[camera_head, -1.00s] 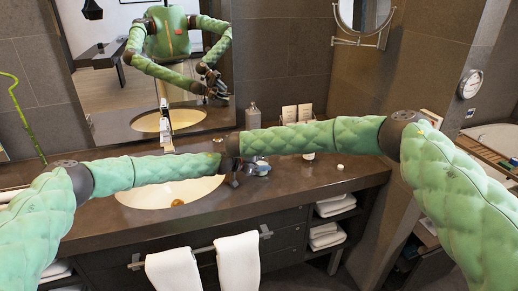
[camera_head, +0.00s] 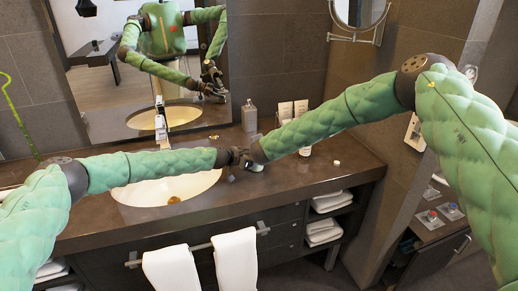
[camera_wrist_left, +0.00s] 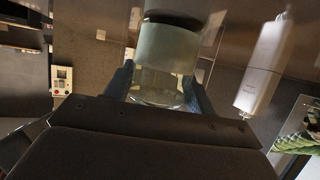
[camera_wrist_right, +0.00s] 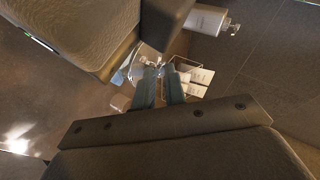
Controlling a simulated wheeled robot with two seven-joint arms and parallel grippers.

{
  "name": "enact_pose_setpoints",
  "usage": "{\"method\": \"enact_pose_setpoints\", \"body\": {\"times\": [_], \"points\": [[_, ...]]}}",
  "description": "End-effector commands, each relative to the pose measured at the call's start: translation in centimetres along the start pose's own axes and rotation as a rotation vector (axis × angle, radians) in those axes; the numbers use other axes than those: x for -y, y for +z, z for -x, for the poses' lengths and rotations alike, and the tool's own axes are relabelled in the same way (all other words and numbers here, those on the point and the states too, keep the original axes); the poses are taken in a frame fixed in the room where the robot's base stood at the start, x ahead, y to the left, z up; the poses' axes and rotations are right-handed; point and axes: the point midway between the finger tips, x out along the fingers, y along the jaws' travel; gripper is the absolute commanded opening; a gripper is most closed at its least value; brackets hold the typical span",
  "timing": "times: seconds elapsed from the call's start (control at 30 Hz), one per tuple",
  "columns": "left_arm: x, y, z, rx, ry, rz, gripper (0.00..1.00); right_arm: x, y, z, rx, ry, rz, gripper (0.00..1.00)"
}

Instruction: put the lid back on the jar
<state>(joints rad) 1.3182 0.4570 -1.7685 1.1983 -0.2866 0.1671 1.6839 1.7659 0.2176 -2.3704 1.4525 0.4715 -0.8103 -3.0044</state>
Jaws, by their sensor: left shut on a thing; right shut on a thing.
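In the left wrist view, the clear glass jar (camera_wrist_left: 163,72) is between the fingers of my left gripper (camera_wrist_left: 157,88), which is shut on it. A dark band crosses the glass near the top of that view. In the right wrist view, my right gripper (camera_wrist_right: 161,82) has its fingers close together, shut on the small knob of the lid (camera_wrist_right: 155,66). Clear glass shows just past these fingertips. In the head view, the left gripper (camera_head: 236,157) and right gripper (camera_head: 254,160) meet over the counter beside the sink. Whether the lid touches the jar is hidden.
The sink (camera_head: 205,181) lies under my left arm. A soap dispenser (camera_head: 249,115), cards (camera_head: 292,109) and a bottle (camera_head: 305,150) stand behind the grippers. A small white object (camera_head: 336,162) lies at right. The counter's front right is clear.

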Motion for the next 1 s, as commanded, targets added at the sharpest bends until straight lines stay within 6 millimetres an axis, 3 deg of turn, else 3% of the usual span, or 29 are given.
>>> {"method": "enact_pose_setpoints", "body": {"times": [0.03, 1.0], "points": [[0.0, -0.7, -0.1, -0.007, 0.001, -0.003, 0.14, -1.3, 0.3, -0.1, 0.031, 0.005, 0.032, 0.00], [-0.2, -0.4, -0.2, -0.004, 0.004, -0.003, 0.14, -2.1, -0.9, 0.3, 0.456, -0.166, 0.495, 0.00]]}}
